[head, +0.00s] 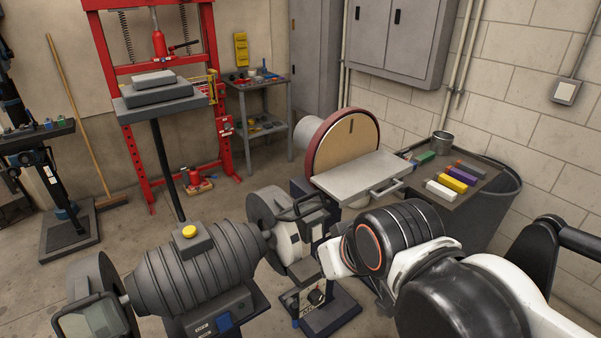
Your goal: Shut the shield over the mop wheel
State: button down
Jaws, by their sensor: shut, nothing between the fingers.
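A grey ribbed motor (196,268) stands at lower left with a grey wheel on each end. The left wheel (90,275) has a dark-framed clear shield (98,319) in front of it, leaving its upper part bare. The right wheel (262,212) is partly covered by a dark, pale-panelled assembly (290,238); I cannot tell whether this includes a shield. I cannot tell from the picture which is the mop wheel. My arm comes in from the right, its wrist right of that assembly.
A disc sander (345,143) with a grey table (358,177) stands behind the wrist. A dark bench (480,205) with coloured blocks and a metal cup is at right. A red press (212,85) stands at back left. Bare floor (145,235) lies behind the motor.

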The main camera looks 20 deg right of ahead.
jog(key=w+r+g+p, duration=0.2)
jog(key=w+r+p, duration=0.1)
jog(key=r+p, duration=2.1)
jog(key=w+a+n+g+b, duration=0.1)
jog(key=w+n+g, duration=0.3)
jog(key=w, duration=0.9)
jog(key=shift+m+g, duration=0.5)
jog(key=shift+m, duration=0.1)
jog(key=f, duration=0.4)
jog(key=s+f, duration=0.1)
jog(key=f, duration=0.3)
jog(key=s+f+b, duration=0.1)
jog(key=f, duration=0.3)
jog(key=shift+s+d+f, duration=0.15)
jog(key=shift+s+f, duration=0.05)
jog(key=shift+f, duration=0.2)
jog(key=shift+s+f, duration=0.1)
jog(key=shift+f, duration=0.15)
jog(key=shift+d+f, duration=0.1)
